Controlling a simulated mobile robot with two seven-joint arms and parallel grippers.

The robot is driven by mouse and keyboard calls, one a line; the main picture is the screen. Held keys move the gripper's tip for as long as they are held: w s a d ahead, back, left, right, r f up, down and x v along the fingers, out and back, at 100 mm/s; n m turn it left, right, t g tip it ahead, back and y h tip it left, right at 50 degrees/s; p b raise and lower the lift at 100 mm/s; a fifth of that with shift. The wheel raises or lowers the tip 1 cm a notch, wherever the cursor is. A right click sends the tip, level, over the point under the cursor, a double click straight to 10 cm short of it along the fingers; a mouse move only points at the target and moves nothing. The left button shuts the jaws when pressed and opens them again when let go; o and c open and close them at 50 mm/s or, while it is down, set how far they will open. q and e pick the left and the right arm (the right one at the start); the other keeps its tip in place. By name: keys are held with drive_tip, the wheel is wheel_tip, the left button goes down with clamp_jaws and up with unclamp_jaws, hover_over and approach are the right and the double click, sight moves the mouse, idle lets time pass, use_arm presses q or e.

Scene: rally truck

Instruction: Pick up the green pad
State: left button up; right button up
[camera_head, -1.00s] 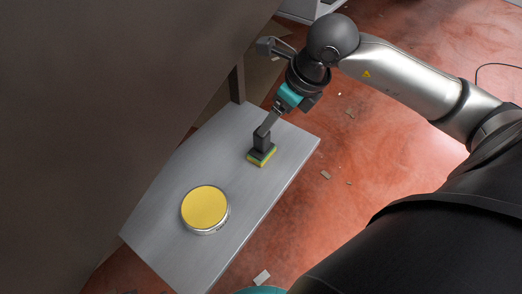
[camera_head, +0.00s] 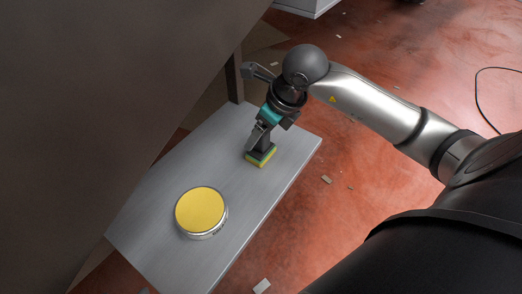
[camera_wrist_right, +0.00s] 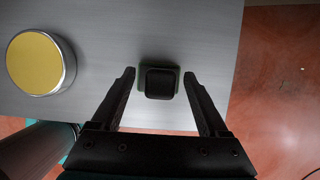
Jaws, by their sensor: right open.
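The green pad (camera_head: 260,157) lies on the grey bench top, with a yellow layer on its edge and a dark block-like handle standing on it. In the right wrist view, the pad (camera_wrist_right: 142,77) shows as a dark green rim around the black handle top. My right gripper (camera_head: 259,136) is over the pad in the head view. In the wrist view its open fingers (camera_wrist_right: 159,73) point toward the pad, one on each side of the handle, with gaps on both sides. It holds nothing. My left gripper is not in view.
A round tin with a yellow top (camera_head: 201,211) stands on the bench (camera_head: 170,258), and also shows in the wrist view (camera_wrist_right: 36,63). A large dark panel (camera_head: 100,90) rises along the left. The reddish floor (camera_head: 330,220) has small debris.

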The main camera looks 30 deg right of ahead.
drive_tip(key=shift+f, duration=0.1)
clamp_jaws()
idle(0.6)
idle(0.8)
